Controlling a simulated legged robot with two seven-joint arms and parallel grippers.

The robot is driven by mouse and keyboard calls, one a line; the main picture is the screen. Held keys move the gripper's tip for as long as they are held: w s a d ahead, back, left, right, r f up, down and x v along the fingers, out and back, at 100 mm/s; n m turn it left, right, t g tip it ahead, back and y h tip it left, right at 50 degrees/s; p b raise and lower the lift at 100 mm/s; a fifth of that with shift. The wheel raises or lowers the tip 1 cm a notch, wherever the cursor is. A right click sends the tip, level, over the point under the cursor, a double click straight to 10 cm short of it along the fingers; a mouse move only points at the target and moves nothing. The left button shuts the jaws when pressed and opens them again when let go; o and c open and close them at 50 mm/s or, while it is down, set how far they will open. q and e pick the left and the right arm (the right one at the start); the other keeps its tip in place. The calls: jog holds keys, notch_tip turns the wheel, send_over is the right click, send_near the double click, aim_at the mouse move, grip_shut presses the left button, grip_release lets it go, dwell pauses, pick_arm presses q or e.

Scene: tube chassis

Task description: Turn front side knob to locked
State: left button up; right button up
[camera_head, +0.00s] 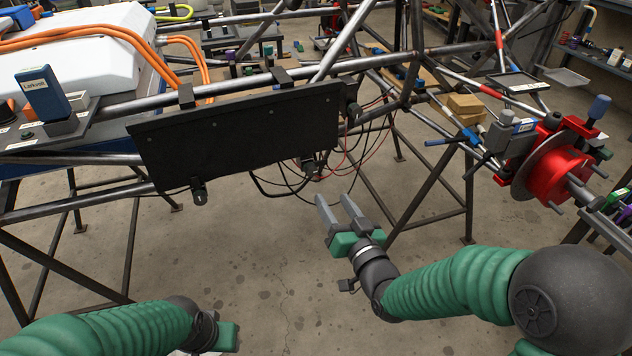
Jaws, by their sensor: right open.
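A black panel (235,137) hangs on the side of the tube chassis (110,190). A small dark latch-like fitting (199,191) sits at its lower left edge, and a round dark fitting (353,112) is beside its right end. I cannot tell which fitting is the front side knob, nor its setting. My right gripper (334,198) is open and empty, below and right of the panel, with its fingers pointing up toward it and touching nothing. My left gripper (226,337) is low in the view; only its green body shows, and its fingers are hidden.
Loose black and red cables (322,170) hang right of the panel. A blue labelled block (42,92) and a white case (85,42) with orange cables sit at left. A red brake hub (556,172) is at right. Bare floor is open below the panel.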

aim_at(312, 172)
jog(key=b+x, duration=0.1)
jog(key=x, duration=0.2)
jog(key=b+x, duration=0.1)
jog(key=x, duration=0.2)
jog(key=a+b+x, duration=0.1)
jog(key=x, duration=0.3)
jog(key=shift+f, duration=0.2)
jog(key=shift+w+r, duration=0.15)
jog(key=shift+w, duration=0.3)
jog(key=shift+a, duration=0.1)
grip_shut()
